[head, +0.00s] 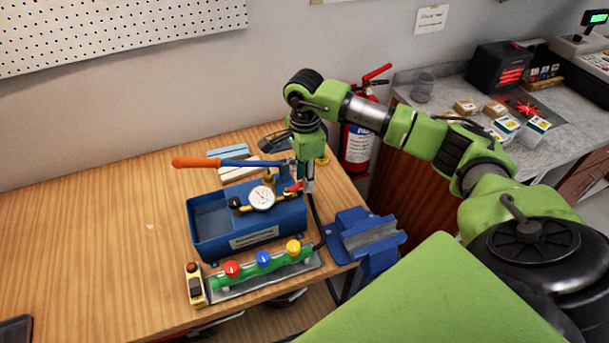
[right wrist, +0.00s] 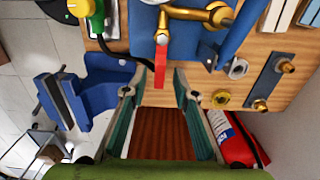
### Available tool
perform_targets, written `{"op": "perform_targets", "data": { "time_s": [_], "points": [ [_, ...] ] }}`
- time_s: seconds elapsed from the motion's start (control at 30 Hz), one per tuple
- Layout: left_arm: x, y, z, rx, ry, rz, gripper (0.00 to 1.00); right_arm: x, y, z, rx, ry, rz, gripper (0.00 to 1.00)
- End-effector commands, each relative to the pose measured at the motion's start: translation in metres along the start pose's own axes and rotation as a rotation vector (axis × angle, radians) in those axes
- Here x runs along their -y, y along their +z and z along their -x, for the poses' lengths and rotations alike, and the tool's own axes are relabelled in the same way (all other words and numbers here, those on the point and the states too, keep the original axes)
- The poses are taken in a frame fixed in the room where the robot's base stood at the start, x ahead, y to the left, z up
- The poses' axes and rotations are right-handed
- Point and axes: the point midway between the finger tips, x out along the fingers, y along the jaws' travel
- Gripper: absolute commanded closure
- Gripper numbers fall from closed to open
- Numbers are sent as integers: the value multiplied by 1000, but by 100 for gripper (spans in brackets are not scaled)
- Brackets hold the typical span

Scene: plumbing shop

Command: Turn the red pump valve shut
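The red pump valve is a small red lever (head: 293,187) on the brass fitting at the right side of the blue test pump (head: 207,247). In the right wrist view the red lever (right wrist: 161,62) hangs straight down from the brass pipe. My right gripper (head: 306,183) is beside the valve, pointing down. In the right wrist view my right gripper (right wrist: 162,80) is open, its two fingertips apart on either side of the lever's free end. I cannot tell whether either finger touches it. My left gripper is not in view.
A green manifold (head: 247,273) with red, blue and yellow knobs lies in front of the pump. A blue vise (head: 368,240) is at the bench's right edge. The pump's orange-handled lever (head: 200,162) extends left. A fire extinguisher (head: 358,145) stands behind. The bench's left side is mostly clear.

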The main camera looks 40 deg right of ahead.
Motion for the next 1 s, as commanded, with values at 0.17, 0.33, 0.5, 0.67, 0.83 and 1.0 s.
{"op": "perform_targets", "data": {
  "time_s": [0.17,0.33,0.5,0.67,0.83,1.0],
  "points": [
    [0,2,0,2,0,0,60,0,0,0,0,0,0,100],
    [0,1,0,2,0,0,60,0,0,0,0,0,0,100],
    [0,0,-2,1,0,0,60,-1,0,0,0,-1,-18,100],
    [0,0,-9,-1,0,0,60,-3,1,-1,1,-2,-76,100],
    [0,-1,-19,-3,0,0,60,-9,1,-2,1,-2,-190,100],
    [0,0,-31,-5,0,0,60,-16,3,-3,2,-3,-344,100]
  ]
}}
